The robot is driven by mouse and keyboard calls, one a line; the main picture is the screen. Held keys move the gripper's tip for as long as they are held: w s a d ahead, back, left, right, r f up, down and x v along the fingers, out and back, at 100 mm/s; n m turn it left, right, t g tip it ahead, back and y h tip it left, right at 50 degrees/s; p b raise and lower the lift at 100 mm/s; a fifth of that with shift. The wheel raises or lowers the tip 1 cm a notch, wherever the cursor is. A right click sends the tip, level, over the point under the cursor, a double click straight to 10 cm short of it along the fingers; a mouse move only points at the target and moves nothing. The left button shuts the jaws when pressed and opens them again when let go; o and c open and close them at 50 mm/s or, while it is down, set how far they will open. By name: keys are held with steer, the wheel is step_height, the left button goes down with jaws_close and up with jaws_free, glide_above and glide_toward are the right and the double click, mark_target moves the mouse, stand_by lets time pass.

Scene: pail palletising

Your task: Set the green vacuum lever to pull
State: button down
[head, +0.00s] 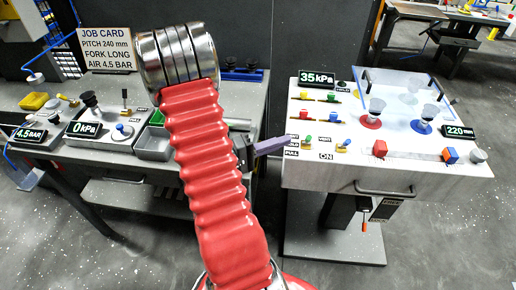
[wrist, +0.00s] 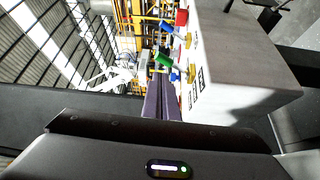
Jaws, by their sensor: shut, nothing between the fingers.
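My gripper (head: 287,142) has purple fingers, shut and empty, pointing right at the lever's left side. In the wrist view the fingertips (wrist: 160,76) end close to the green knob. I cannot tell whether they touch it. The lever's exact setting is too small to read.
A grey bench (head: 110,152) with gauges stands left. My red arm hides the middle.

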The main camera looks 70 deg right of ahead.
steer(key=v, duration=0.7)
steer(key=shift+w, duration=0.3)
steer(key=shift+a, duration=0.1)
stand_by(0.4)
